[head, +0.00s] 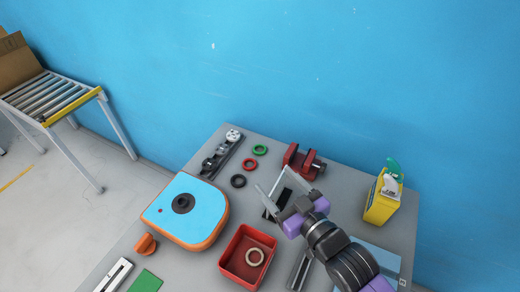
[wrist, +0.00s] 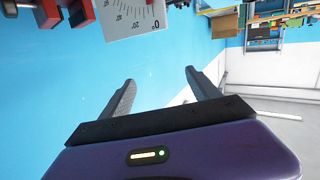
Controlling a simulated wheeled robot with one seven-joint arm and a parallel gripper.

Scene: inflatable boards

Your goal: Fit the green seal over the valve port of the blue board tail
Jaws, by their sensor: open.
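The green seal (head: 260,154) is a small ring lying flat on the grey table, towards its back edge. The blue board tail (head: 208,196) has an orange rim and lies at the left of the table. Its valve port (head: 183,204) is a dark round fitting on the blue top, with no green ring on it. My gripper (head: 269,178) is open and empty, its fingers spread above the table to the right of and nearer than the seal. In the wrist view my gripper (wrist: 160,76) shows nothing between its fingers; neither seal nor board is recognisable there.
A red ring (head: 250,167) and a black ring (head: 238,186) lie beside the seal. A red vise (head: 297,160) stands right of it. A red bin (head: 232,266) holding a beige ring is at the front. A yellow container (head: 379,208) stands at the right.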

